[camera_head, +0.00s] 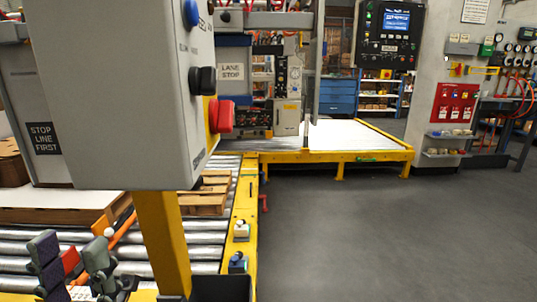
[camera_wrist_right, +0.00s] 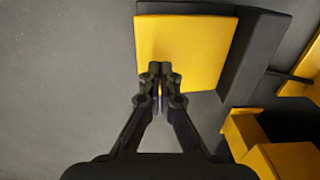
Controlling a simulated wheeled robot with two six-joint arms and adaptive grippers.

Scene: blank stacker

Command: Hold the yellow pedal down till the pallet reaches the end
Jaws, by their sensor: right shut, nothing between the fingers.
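The yellow pedal (camera_wrist_right: 185,40) is a flat yellow plate with dark housing beside it, in the right wrist view. My right gripper (camera_wrist_right: 160,72) is shut and empty, its fingertips overlapping the pedal's near edge in the picture; I cannot tell whether they touch it. The pedal cannot be made out in the head view. My left gripper (camera_head: 70,258) is at the lower left of the head view, its fingers apart above the rollers. A wooden pallet (camera_head: 210,196) shows on the roller conveyor, partly hidden by the grey control box.
The grey control box (camera_head: 120,90) on a yellow post (camera_head: 162,240) blocks much of the left side. The conveyor's yellow rail (camera_head: 240,215) leads to a yellow-framed table (camera_head: 335,135). Grey floor (camera_head: 370,230) is clear at right.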

